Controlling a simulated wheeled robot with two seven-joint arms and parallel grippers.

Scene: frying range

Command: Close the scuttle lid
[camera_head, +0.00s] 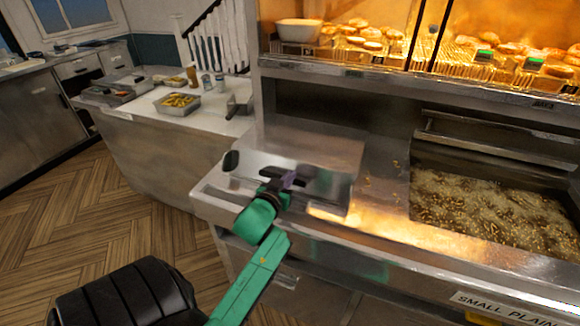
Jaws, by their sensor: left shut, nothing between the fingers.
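My left gripper (287,180) is in the middle of the view, at the end of a green arm that comes up from the bottom. It is shut and empty, over the front part of a shiny metal panel (325,145) on the range top. This panel looks like the scuttle lid; its hinge and exact angle are hard to make out. The gripper hides part of its front, and I cannot tell whether they touch. My right gripper is out of view.
An open pan of frying bits (490,210) lies at right, with a metal bar (490,145) behind it. A heated glass cabinet (420,50) overhangs the back. A counter (150,125) with a tray of chips (178,103) stands at left; wooden floor is clear.

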